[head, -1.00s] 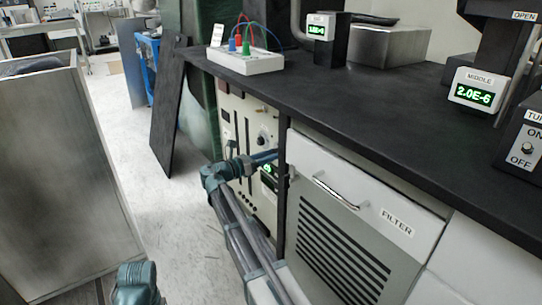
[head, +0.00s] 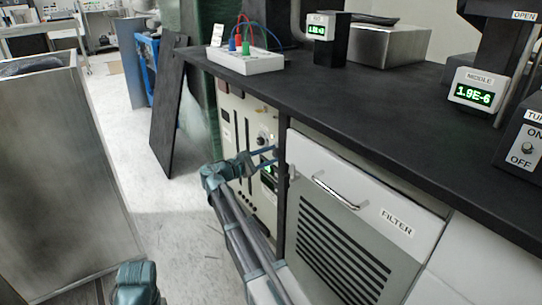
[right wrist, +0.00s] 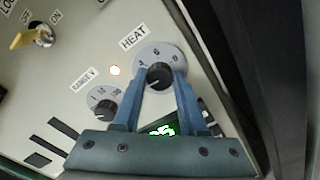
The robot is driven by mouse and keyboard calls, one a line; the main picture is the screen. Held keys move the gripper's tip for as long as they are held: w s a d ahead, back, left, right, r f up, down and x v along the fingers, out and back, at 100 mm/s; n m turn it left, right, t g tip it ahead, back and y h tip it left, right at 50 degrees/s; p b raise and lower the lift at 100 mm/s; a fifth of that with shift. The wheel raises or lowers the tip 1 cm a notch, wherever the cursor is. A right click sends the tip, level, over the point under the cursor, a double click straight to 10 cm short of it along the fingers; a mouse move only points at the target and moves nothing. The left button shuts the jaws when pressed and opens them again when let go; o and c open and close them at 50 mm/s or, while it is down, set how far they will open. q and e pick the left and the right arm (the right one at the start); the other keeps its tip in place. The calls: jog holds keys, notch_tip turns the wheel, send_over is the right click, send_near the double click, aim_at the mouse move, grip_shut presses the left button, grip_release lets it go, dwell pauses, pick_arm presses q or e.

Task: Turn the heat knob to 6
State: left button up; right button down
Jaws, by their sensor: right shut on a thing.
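The heat knob (right wrist: 159,76) is a black knob on a grey numbered dial, under a HEAT label (right wrist: 133,37) on a cream panel (right wrist: 70,70). My right gripper (right wrist: 160,75) is shut on it, one blue finger on each side. A pale mark shows on the knob's lower left; I cannot tell which number is set. In the head view my right gripper (head: 274,156) reaches the panel beside the filter cabinet, and the heat knob cannot be made out there. My left gripper is not in view.
A smaller range knob (right wrist: 103,103) and a yellow switch (right wrist: 34,36) are on the panel. A green display (right wrist: 160,130) is partly hidden by my gripper. The black counter (head: 330,95) overhangs the panel. The filter cabinet (head: 350,215) stands to the right.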

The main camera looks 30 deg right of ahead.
jog(key=m, duration=0.5)
jog(key=shift+m, duration=0.3)
jog(key=m, duration=0.5)
jog(key=shift+m, duration=0.3)
jog(key=m, duration=0.5)
jog(key=shift+s, duration=0.1)
jog(key=m, duration=0.5)
jog(key=shift+f+m, duration=0.1)
jog(key=shift+m, duration=0.2)
jog(key=shift+c, duration=2.2)
grip_release()
jog(key=shift+a, duration=0.1)
